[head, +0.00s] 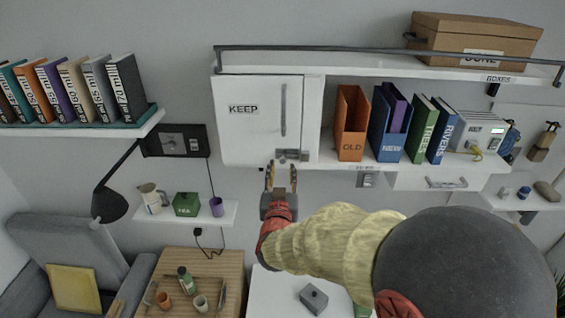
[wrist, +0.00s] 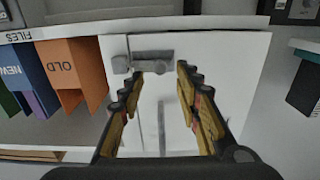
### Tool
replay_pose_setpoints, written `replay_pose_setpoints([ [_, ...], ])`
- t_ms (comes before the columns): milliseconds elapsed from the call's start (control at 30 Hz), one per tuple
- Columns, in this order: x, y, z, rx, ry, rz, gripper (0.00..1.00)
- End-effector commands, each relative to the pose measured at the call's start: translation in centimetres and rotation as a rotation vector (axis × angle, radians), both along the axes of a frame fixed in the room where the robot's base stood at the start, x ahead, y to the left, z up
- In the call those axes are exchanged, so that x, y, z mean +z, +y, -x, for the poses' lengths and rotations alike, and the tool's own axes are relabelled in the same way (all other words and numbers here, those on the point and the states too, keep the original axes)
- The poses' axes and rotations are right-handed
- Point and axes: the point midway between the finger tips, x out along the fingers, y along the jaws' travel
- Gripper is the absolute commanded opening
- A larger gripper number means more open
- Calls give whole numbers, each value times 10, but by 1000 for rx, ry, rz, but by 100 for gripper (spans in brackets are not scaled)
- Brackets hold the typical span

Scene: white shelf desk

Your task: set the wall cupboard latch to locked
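The white wall cupboard door (head: 253,120), labelled KEEP, looks closed. Its grey latch (head: 292,154) sits at the door's lower right corner. In the wrist view, which is upside down, the latch (wrist: 152,55) shows as a bar with a round knob beside a small block (wrist: 120,64). I cannot tell whether the bar enters the block. My gripper (head: 281,168) is open and empty, pointing up just below the latch. In the wrist view my gripper's fingertips (wrist: 161,73) lie either side of the knob; contact is not clear.
The door's long vertical handle (head: 283,110) is above the latch. Orange OLD (head: 351,125) and blue NEW (head: 388,135) file boxes stand on the shelf to the right. A small shelf (head: 180,214) with a jug and a green box is lower left.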

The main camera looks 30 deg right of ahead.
Motion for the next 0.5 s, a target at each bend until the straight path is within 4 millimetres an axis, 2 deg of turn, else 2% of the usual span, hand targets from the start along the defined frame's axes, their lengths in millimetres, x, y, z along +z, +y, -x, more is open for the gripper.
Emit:
replay_pose_setpoints([
  [200,1,-17,-24,-1,1,-1,34],
  [500,0,-23,-34,1,1,-1,34],
])
